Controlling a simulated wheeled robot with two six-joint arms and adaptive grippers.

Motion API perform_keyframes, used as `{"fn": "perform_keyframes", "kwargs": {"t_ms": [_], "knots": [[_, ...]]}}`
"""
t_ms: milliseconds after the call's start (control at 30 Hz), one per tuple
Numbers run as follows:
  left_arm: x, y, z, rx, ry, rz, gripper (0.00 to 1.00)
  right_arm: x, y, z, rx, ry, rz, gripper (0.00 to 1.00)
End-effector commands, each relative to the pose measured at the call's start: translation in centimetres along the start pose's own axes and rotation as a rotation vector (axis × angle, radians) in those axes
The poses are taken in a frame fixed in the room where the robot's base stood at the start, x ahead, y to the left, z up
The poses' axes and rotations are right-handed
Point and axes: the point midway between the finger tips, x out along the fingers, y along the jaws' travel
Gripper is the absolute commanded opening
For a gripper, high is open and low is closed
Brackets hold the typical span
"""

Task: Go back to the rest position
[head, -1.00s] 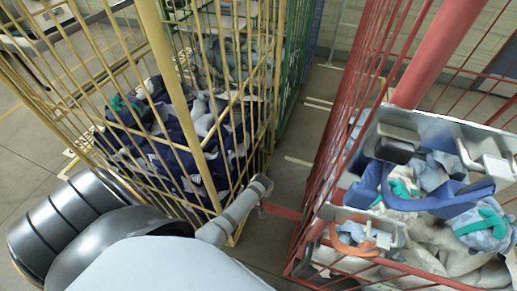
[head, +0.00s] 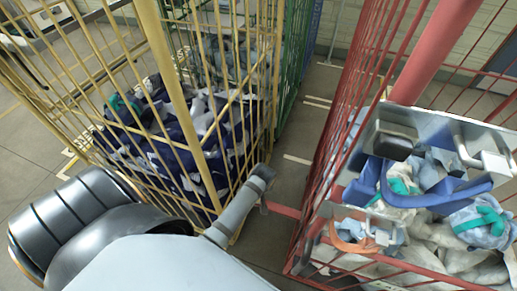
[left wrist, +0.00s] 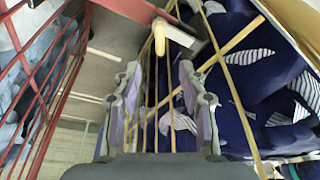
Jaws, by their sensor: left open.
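My left arm reaches in from the lower left in the head view. Its slim grey end section (head: 240,208) lies just in front of the yellow cage (head: 185,118). In the left wrist view my left gripper (left wrist: 158,82) has its two fingers spread well apart, with nothing held between them. Yellow bars show behind the gap. Dark blue and striped cloth (left wrist: 262,92) lies behind the bars at right. My right gripper is not in view.
The yellow cage holds navy laundry (head: 215,125). A narrow strip of floor (head: 297,145) is clear between the cages.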

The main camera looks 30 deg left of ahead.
Motion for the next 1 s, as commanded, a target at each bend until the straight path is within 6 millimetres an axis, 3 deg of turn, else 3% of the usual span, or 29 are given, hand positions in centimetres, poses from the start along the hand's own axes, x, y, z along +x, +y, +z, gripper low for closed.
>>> {"fn": "perform_keyframes", "kwargs": {"t_ms": [300, 367, 433, 567, 700, 833, 900, 1000], "knots": [[0.1, 0.0, 0.0, 0.002, 0.0, 0.0, 0.42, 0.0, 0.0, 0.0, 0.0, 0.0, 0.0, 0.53], [0.9, -0.2, 0.5, 0.022, -0.006, -0.001, 0.42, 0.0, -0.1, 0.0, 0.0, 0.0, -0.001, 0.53], [3.2, -0.8, 2.1, 0.084, -0.023, 0.0, 0.42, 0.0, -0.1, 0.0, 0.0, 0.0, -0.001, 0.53], [10.6, -3.9, 8.0, 0.289, -0.075, 0.022, 0.42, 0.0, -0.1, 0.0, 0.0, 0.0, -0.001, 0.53], [17.4, -10.2, 16.4, 0.509, -0.128, 0.059, 0.42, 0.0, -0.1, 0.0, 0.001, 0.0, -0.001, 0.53], [20.4, -16.8, 23.1, 0.655, -0.156, 0.08, 0.42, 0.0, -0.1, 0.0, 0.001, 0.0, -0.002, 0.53], [21.1, -19.8, 25.6, 0.708, -0.163, 0.084, 0.42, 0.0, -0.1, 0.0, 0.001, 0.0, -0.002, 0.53], [21.3, -22.6, 27.9, 0.758, -0.167, 0.086, 0.42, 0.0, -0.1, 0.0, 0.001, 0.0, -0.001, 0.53]]}}
